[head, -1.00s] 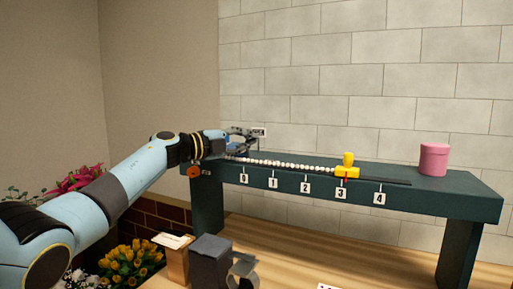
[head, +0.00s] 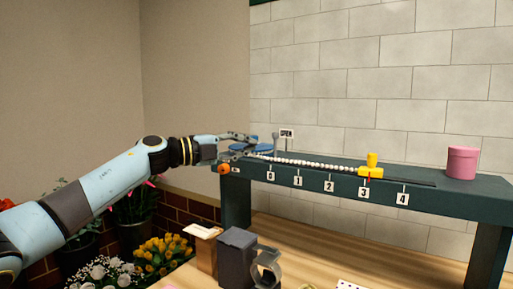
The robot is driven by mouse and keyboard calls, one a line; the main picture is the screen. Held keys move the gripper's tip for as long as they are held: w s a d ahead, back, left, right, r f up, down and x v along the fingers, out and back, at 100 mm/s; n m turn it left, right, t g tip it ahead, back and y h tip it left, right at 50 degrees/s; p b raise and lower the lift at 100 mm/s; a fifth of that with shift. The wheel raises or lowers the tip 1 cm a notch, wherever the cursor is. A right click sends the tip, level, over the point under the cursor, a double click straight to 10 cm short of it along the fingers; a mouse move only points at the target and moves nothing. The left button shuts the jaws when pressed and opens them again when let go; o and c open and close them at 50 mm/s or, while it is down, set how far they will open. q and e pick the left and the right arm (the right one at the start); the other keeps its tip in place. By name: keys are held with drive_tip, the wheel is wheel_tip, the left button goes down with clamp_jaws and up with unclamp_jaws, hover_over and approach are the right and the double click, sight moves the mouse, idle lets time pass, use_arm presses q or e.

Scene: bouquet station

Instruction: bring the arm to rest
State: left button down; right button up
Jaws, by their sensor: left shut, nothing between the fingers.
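My left arm reaches in from the left side of the head view. Its left gripper (head: 256,147) is shut and empty, at the left end of the dark green raised shelf (head: 450,207). It is beside a blue round part (head: 250,148) that it partly hides; I cannot tell whether they touch. A row of white beads (head: 318,164) runs along the shelf from there to a yellow slider (head: 371,168), whose red pointer is at label 3. My right gripper is not in view.
A pink lidded pot (head: 462,163) stands at the shelf's right end. Below on the wooden counter (head: 335,250) are a dark grey box (head: 237,252), a brown box (head: 203,246) and a grey ring-shaped holder (head: 266,268). Yellow flowers (head: 160,255) and white flowers (head: 105,272) stand at the lower left.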

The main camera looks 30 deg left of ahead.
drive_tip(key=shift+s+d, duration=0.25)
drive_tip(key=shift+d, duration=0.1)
